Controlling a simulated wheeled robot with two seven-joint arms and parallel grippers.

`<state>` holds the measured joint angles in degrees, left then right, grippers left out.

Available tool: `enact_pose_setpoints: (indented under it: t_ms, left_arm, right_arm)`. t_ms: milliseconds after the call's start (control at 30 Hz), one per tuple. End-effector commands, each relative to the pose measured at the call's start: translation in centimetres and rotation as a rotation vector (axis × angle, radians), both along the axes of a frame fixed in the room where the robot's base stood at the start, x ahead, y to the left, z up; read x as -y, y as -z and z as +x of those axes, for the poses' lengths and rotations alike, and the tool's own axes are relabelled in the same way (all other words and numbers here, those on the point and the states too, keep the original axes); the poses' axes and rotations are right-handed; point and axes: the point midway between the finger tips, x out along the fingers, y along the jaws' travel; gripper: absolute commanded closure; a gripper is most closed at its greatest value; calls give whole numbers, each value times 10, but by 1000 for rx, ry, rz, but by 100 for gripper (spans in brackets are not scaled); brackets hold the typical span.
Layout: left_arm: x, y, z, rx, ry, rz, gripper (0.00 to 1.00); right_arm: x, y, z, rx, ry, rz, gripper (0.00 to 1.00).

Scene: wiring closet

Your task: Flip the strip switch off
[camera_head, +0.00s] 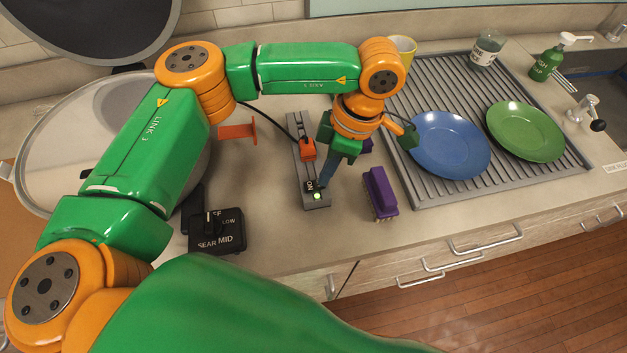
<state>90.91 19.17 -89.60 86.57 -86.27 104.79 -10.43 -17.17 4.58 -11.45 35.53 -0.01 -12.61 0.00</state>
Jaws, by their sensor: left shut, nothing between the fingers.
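The grey power strip (313,200) lies on the countertop near the middle of the view. An orange plug (307,149) with a dark cord sits in it. The strip's dark switch (310,186) is at its near end, and a green light (318,196) glows beside it. My left gripper (324,184) points down, shut and empty, with its fingertips right at the switch. I cannot tell whether they touch it. The fingers partly cover the switch. My right gripper is not in view.
A purple brush-like object (379,193) stands just right of the strip. A black control box (217,232) with a knob sits to the left. A drying rack (416,197) holds a blue plate (449,144) and a green plate (525,131). An orange bracket (238,131) is left of the strip.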

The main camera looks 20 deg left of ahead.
Motion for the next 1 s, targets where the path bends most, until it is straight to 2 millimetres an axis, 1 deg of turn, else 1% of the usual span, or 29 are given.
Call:
enact_pose_setpoints:
  t_ms: [433,567,667,900,1000]
  left_arm:
    - [0,7,0,-1,0,1,100]
    - [0,6,0,0,0,1,100]
    - [0,-3,0,0,0,0,100]
    - [0,-45,0,1,0,0,100]
    - [0,-56,0,1,0,-1,100]
  right_arm:
    - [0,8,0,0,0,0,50]
    - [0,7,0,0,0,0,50]
    - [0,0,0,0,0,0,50]
    - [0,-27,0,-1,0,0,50]
    - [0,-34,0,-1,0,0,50]
